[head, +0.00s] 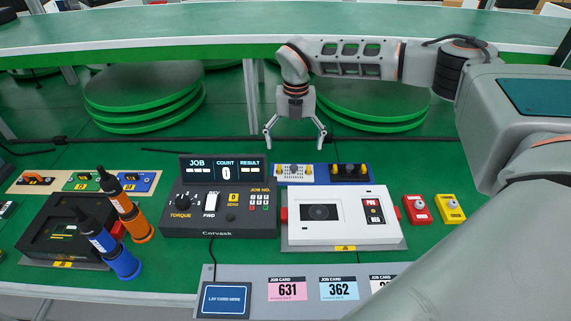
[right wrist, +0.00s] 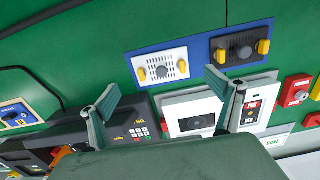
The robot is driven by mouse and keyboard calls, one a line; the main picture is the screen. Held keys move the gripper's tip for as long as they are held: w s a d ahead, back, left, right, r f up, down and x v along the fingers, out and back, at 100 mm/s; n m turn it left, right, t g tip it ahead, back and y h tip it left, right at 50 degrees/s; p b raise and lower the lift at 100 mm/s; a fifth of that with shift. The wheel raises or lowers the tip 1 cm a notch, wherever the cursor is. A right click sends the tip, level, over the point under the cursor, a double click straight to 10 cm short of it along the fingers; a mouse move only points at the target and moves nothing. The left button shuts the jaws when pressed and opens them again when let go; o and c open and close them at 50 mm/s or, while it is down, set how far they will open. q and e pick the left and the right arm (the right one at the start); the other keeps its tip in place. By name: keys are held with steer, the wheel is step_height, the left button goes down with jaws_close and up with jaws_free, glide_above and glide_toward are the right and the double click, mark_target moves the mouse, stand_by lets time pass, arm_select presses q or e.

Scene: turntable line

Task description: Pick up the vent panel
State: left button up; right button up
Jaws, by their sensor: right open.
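The vent panel (head: 294,174) is a white plate with slots, a grey knob in its middle and yellow blocks at both ends. It lies on the left part of a blue mat (head: 322,173). In the right wrist view the vent panel (right wrist: 160,58) shows in full, just beyond my fingertips. My right gripper (head: 295,147) points down above and behind the panel in the head view, fingers spread, empty, apart from it. Its fingers also show in the right wrist view (right wrist: 167,88). My left gripper is not in view.
A dark panel with yellow blocks (head: 350,172) lies right of the vent panel. In front stand a black job console (head: 220,222) and a white device (head: 345,235). Red (head: 417,212) and yellow (head: 450,212) boxes are at right. Upright drivers (head: 130,215) stand at left.

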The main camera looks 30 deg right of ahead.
mark_target(294, 166)
steer(key=f, duration=0.2)
steer(key=shift+s+f, duration=0.35)
steer(key=f, duration=0.4)
steer(key=shift+s+a+f, duration=0.1)
steer(key=shift+s+a, duration=0.25)
steer(key=shift+w+f, duration=0.1)
steer(key=shift+f, duration=0.25)
steer(key=c, duration=1.2)
